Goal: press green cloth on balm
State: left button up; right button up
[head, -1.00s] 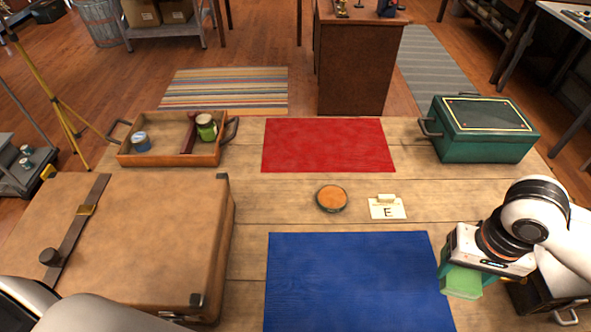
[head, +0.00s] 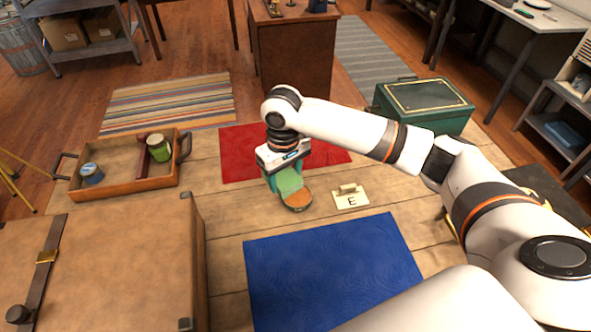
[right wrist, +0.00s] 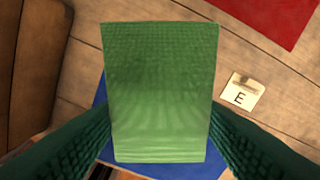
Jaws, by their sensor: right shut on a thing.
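The green cloth (head: 289,181) is a small block-like pad held in my right gripper (head: 284,184). In the right wrist view the cloth (right wrist: 160,95) fills the middle, between the two dark green fingers. The balm (head: 298,200) is a round, shallow tin with an orange surface on the wooden table. In the head view the cloth is over the back left part of the tin; I cannot tell whether they touch. The cloth hides the balm in the right wrist view. My left gripper is not in view.
A card marked E (head: 350,197) stands right of the tin. A blue mat (head: 330,270) lies in front, a red mat (head: 235,150) behind. A wooden tray (head: 125,185) with jars and a brown case (head: 110,265) are left; a green box (head: 425,105) is back right.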

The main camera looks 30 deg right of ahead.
jog(key=w+d+f+n, duration=0.1)
jog(key=w+d+f, duration=0.2)
jog(key=w, duration=0.1)
jog(key=n+p, duration=0.1)
jog(key=n, duration=0.1)
send_over(301, 198)
notch_tip(301, 198, down, 7)
notch_tip(301, 198, down, 5)
jog(key=b, duration=0.5)
jog(key=shift+w+b, duration=0.1)
jog(key=shift+b, duration=0.25)
jog(key=shift+f, duration=0.55)
jog(key=shift+f, duration=0.1)
dwell(2.2)
jog(key=shift+p, duration=0.35)
